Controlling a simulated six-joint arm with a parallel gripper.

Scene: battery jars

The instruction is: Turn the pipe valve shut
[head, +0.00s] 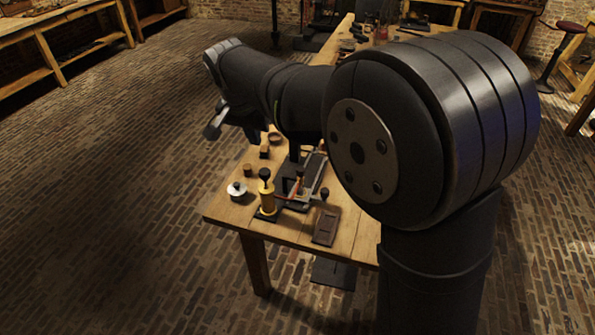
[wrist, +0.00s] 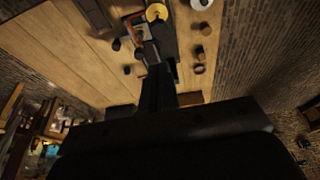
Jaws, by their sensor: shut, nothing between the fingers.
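A brass cylinder (head: 267,199) with a black knob on top stands near the table's front left. It also shows as a yellow round in the wrist view (wrist: 156,12). A thin reddish pipe or lever (head: 299,186) rises beside it by a dark frame. I cannot tell for certain which part is the pipe valve. My gripper (head: 294,154) points down over the dark apparatus behind the cylinder, and its tips are hard to make out. In the wrist view my gripper (wrist: 152,72) is shut and empty, near the dark tray, apart from the brass cylinder.
The wooden table (head: 225,211) carries a white lidded jar (head: 237,190), a small brown pot (head: 248,170) and a dark brown plate (head: 326,226) at the front. A dark tray (head: 316,168) lies behind the cylinder. My arm hides much of the table's right side.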

